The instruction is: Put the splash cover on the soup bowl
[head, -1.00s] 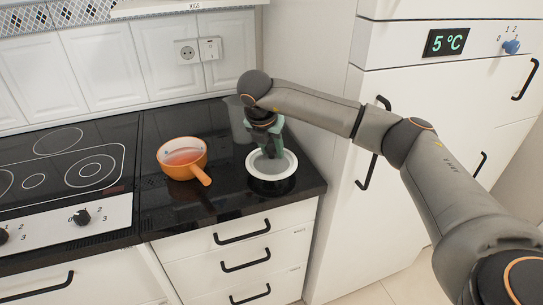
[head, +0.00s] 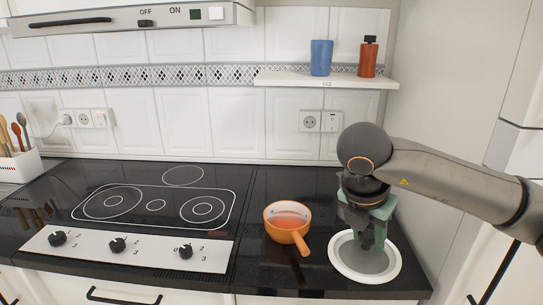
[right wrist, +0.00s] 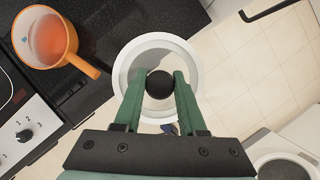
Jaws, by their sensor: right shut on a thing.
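The soup bowl (head: 285,234) is an orange pot-like bowl with a stub handle and reddish soup inside. It stands uncovered on the black counter right of the hob, and shows at top left in the right wrist view (right wrist: 42,45). The splash cover (head: 365,266) is a round disc with a white rim, a greyish see-through middle and a black knob (right wrist: 160,84). My right gripper (head: 367,243) is shut on the knob from above. The cover is right of the bowl, near the counter's front edge; I cannot tell its exact height. My left gripper is not in view.
The hob (head: 155,205) with its knobs lies left of the bowl. A shelf (head: 330,80) above holds a blue cup (head: 321,57) and a reddish bottle (head: 368,58). A utensil holder (head: 20,165) stands far left. Bare counter surrounds the bowl.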

